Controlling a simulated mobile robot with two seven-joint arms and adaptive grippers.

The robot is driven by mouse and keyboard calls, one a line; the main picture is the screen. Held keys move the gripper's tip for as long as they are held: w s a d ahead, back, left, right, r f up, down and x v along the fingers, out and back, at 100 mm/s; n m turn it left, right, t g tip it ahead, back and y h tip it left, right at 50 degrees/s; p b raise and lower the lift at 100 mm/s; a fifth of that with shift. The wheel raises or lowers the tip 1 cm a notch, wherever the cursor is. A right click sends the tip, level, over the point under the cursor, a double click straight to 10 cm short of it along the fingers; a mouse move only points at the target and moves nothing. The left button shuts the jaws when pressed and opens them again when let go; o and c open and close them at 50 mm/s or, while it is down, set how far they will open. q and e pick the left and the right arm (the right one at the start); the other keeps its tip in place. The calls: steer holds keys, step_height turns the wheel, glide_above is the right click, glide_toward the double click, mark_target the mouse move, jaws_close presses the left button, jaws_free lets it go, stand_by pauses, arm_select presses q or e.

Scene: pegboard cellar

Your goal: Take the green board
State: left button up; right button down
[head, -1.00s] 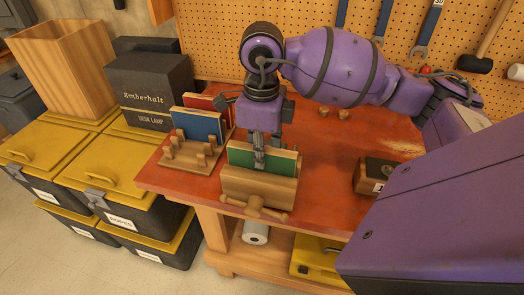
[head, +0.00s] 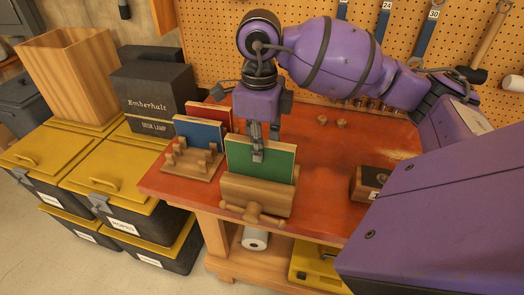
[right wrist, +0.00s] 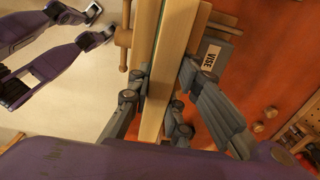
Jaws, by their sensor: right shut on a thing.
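The green board (head: 278,164) stands upright at the wooden vise (head: 262,194), its lower edge hidden behind the front jaw. I cannot tell whether it is clear of the jaws. My right gripper (head: 257,153) is shut on its upper part from above. In the right wrist view the board's pale edge (right wrist: 156,106) lies between the fingers of the right gripper (right wrist: 157,112). My left gripper (right wrist: 100,22) shows at the upper left of that view, fingers apart and empty; it is outside the head view.
A wooden rack (head: 187,167) with a blue board (head: 200,132) and a red board (head: 219,115) stands left of the vise. A dark lamp box (head: 155,97) is behind it. A small dark-topped block (head: 371,183) sits right. The red tabletop (head: 325,165) between is clear.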

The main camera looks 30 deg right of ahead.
step_height(320, 180, up, 2)
steer(key=shift+r, duration=0.1)
steer(key=shift+r+p, duration=0.85)
steer(key=shift+r, duration=1.15)
arm_select(q)
steer(key=shift+t, duration=0.4)
steer(key=w+r, duration=0.2)
steer(key=r, duration=0.1)
steer(key=shift+w+r, duration=0.2)
steer(key=shift+w, duration=0.2)
arm_select(e)
steer(key=shift+r, duration=0.15)
